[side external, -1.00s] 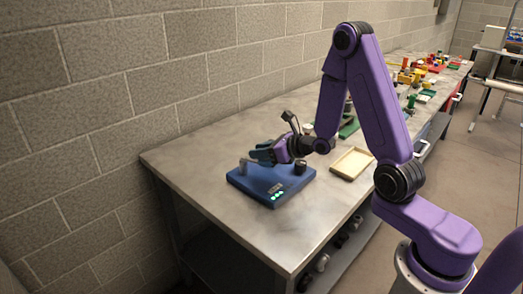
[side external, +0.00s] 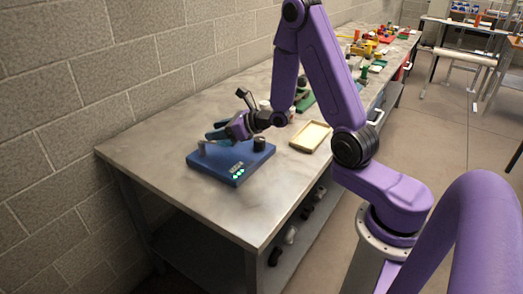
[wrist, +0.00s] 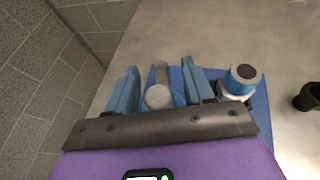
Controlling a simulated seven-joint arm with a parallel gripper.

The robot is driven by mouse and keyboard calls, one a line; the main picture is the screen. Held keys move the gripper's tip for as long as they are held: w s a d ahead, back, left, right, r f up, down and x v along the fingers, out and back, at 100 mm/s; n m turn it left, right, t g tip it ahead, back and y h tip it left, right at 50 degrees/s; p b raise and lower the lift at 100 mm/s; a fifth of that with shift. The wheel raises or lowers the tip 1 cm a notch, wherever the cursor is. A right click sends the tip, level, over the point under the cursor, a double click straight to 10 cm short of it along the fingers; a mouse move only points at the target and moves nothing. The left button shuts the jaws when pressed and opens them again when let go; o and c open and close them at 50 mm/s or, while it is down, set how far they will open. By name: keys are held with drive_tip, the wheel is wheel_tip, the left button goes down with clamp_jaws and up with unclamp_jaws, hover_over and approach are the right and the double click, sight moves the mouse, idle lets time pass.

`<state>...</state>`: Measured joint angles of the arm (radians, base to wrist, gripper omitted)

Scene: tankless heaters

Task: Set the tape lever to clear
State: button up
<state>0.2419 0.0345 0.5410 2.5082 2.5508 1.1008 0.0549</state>
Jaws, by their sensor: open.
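A blue box-shaped device (side external: 222,172) sits on the near end of the metal bench, with a small display and green lights on its front. A grey lever (side external: 203,149) stands at its left side. A black knob (side external: 259,143) is at its right side. My gripper (side external: 214,134) is low over the device, beside the lever. In the wrist view my gripper (wrist: 160,66) is open, with the grey lever (wrist: 158,97) between its two blue fingers and gaps on both sides. The lever's lower part and any position labels are hidden or too small to read.
A round blue-and-white part with a dark top (wrist: 244,76) is just right of the right finger. A black object (wrist: 309,97) is farther right. A shallow tan tray (side external: 310,137) lies right of the device. A block wall (side external: 120,75) runs behind. The bench's front left is clear.

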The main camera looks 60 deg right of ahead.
drive_tip(key=shift+w+d+n+g+y, duration=1.65)
drive_tip(key=shift+n+g+y, duration=1.35)
drive_tip(key=shift+n+y, duration=1.05)
drive_tip(key=a+r+v, duration=0.1)
drive_tip(key=v, duration=1.6)
drive_tip(key=s+a+n+g+h, duration=0.1)
drive_tip(key=s+a+n+g, duration=0.4)
drive_tip(key=a, duration=0.4)
drive_tip(key=s+a+n+g+h, duration=0.2)
drive_tip(key=s+a+n+g, duration=0.1)
drive_tip(key=a+n, duration=0.5)
drive_tip(key=s+a+n+g+h, duration=0.1)
drive_tip(key=s+a+n+h, duration=0.2)
drive_tip(key=s+n, duration=0.3)
drive_tip(key=s+a+n+g+h, duration=0.1)
drive_tip(key=s+a+n+h, duration=0.3)
drive_tip(key=s, duration=0.6)
drive_tip(key=shift+a+f+n, duration=0.5)
drive_tip(key=shift+a+n, duration=0.55)
drive_tip(key=shift+n, duration=0.5)
